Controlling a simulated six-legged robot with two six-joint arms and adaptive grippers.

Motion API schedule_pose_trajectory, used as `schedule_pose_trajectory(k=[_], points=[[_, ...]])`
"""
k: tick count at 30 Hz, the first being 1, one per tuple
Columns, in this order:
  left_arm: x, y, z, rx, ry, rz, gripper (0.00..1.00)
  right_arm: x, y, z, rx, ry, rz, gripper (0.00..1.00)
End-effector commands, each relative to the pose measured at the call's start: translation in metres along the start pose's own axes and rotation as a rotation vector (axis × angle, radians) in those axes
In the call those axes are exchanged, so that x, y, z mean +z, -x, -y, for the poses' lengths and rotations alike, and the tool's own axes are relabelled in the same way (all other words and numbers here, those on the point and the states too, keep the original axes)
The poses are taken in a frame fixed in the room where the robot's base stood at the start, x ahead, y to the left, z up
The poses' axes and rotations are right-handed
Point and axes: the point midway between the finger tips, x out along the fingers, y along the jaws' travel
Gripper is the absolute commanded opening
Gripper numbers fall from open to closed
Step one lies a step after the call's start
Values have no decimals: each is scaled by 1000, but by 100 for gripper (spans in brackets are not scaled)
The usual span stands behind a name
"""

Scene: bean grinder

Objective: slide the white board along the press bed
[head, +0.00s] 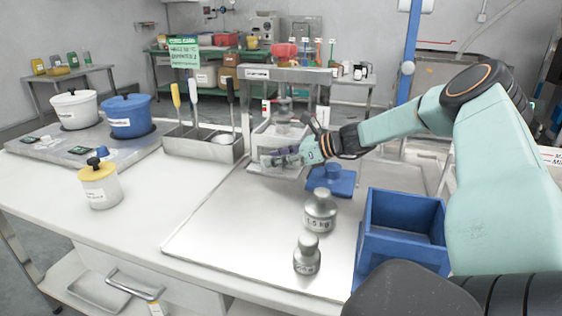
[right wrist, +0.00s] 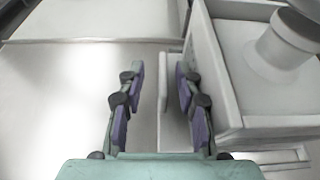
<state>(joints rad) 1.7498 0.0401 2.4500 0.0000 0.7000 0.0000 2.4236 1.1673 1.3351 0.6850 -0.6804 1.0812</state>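The press (head: 285,105) stands at the back of the metal tray. Its white box-like bed (head: 262,135) also shows at the right of the right wrist view (right wrist: 222,75), with a round ram over it. My right gripper (head: 280,158) is at the front of the bed. In the right wrist view its purple-padded fingers (right wrist: 158,85) are apart. A thin white upright piece (right wrist: 162,82), seemingly part of the white board, stands between them, nearer the right finger, with a gap to the left finger. The rest of the board is unclear. My left gripper is out of view.
A blue block (head: 331,180), two metal weights (head: 320,210) (head: 306,255) and a blue bin (head: 401,225) stand right of and before the press. A utensil holder (head: 200,145) is left. The tray's front left (head: 230,225) is clear.

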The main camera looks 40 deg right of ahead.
Motion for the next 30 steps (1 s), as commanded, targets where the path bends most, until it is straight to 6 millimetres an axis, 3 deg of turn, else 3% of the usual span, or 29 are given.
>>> schedule_pose_trajectory(k=[8,20,30], points=[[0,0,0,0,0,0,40,0,0,0,-1,0,0,36],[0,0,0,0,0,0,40,0,0,0,0,0,0,1],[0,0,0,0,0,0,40,0,0,-1,2,-1,0,0]])
